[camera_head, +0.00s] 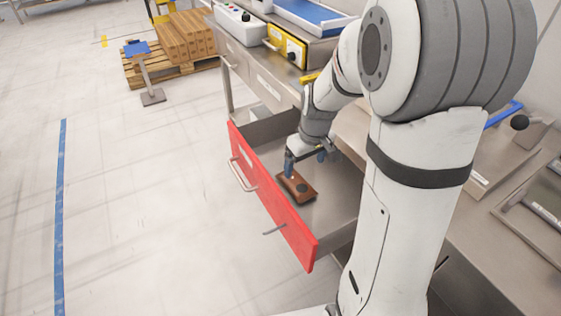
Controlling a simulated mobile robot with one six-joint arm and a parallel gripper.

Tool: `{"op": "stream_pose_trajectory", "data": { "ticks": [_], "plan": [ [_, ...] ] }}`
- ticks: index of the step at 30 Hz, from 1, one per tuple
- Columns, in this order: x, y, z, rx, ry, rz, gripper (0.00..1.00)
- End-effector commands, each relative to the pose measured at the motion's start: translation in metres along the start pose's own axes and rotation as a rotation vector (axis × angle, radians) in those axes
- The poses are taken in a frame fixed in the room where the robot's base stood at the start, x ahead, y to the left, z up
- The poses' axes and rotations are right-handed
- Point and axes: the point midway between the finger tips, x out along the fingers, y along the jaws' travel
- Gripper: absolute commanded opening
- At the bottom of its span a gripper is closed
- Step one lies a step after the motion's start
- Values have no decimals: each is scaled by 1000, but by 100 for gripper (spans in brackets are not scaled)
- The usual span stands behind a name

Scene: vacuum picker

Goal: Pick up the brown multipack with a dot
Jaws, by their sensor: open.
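The brown multipack (298,187) lies flat in an open drawer (335,193) with a red front. A dark round dot shows on its top. My gripper (305,161) is inside the drawer, just above the far end of the pack. Its blue fingertips are spread apart, one near the pack's left end and one to its right. Whether a fingertip touches the pack cannot be told. My gripper covers part of the pack's far end.
The red drawer front (270,200) and metal side walls surround the pack. Yellow and white control boxes (287,45) stand on the bench above. A pallet with brown boxes (172,48) and a blue-topped stand (147,75) are on the floor. The left floor is clear.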

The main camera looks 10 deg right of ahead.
Motion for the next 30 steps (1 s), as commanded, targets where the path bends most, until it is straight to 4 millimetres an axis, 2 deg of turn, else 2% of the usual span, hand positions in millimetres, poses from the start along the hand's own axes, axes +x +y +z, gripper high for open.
{"op": "stream_pose_trajectory", "data": {
  "ticks": [1,3,14,21,25,30],
  "plan": [
    [18,4,-4,-14,-6,-4,85],
    [29,7,-9,-30,-7,-6,85],
    [67,8,-14,-46,-9,-8,85],
    [102,1,-16,-43,-10,-9,85],
    [113,2,-16,-44,-8,-8,85],
    [115,2,-16,-44,-7,-7,85]
  ]
}}
